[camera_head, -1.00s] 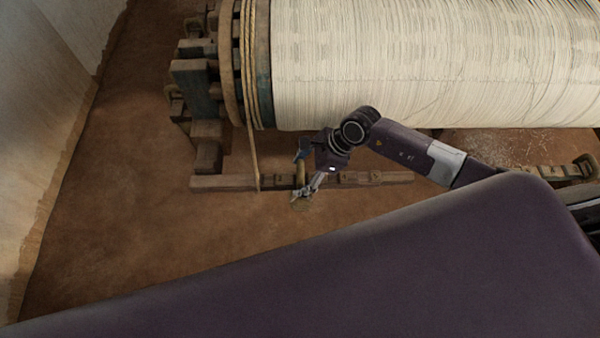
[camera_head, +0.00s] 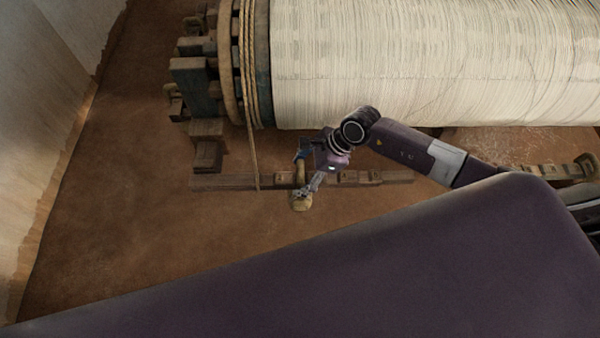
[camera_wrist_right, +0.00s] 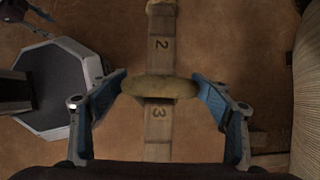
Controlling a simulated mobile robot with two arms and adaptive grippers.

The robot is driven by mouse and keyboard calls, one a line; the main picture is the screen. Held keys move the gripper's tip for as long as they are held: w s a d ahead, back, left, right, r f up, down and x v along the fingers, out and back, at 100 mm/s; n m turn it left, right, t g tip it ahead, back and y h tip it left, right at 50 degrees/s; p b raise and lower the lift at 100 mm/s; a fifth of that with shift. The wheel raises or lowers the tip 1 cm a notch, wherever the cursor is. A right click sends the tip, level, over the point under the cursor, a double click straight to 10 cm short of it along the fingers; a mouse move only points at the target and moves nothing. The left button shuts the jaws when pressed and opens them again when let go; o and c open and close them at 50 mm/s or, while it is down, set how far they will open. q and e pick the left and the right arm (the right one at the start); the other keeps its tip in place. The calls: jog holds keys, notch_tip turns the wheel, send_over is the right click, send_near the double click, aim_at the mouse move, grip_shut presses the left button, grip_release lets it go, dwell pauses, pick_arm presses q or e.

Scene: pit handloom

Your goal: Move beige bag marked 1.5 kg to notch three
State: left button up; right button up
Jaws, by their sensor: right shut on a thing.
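In the head view the beige bag (camera_head: 300,201) shows at the near side of a wooden notched beam (camera_head: 235,182), just below my right gripper (camera_head: 309,172). No weight mark can be read on it. In the right wrist view a beige oval band (camera_wrist_right: 160,87), apparently the bag's loop, lies across the beam (camera_wrist_right: 158,131) between the numbers 2 and 3. My right gripper (camera_wrist_right: 160,92) has its blue fingers against the band's two ends and is shut on it. The bag's body is hidden there. My left gripper is not in view.
Another beige piece (camera_wrist_right: 161,6) wraps the beam past the 2 in the wrist view. The large warp roller (camera_head: 430,65) lies behind the beam, and ropes (camera_head: 252,120) hang down from its left end. The earth floor (camera_head: 130,215) is clear to the left.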

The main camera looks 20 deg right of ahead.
jog(key=shift+w+a+r, duration=0.1)
jog(key=shift+r, duration=0.05)
jog(key=o, duration=2.3)
jog(key=shift+c, duration=0.2)
jog(key=shift+s+f, duration=0.25)
jog(key=shift+f, duration=0.1)
jog(key=shift+d+r, duration=0.25)
jog(key=shift+r, duration=0.1)
jog(key=v, duration=0.2)
jog(key=shift+w+d+r, duration=0.1)
jog(key=shift+d+r, duration=0.05)
jog(key=shift+r, duration=0.2)
jog(key=s+d, duration=0.1)
jog(key=d, duration=0.2)
jog(key=s+d, duration=0.1)
jog(key=d, duration=0.3)
jog(key=s+d, duration=0.1)
jog(key=d, duration=0.3)
jog(key=shift+s+d, duration=0.1)
jog(key=shift+s, duration=0.25)
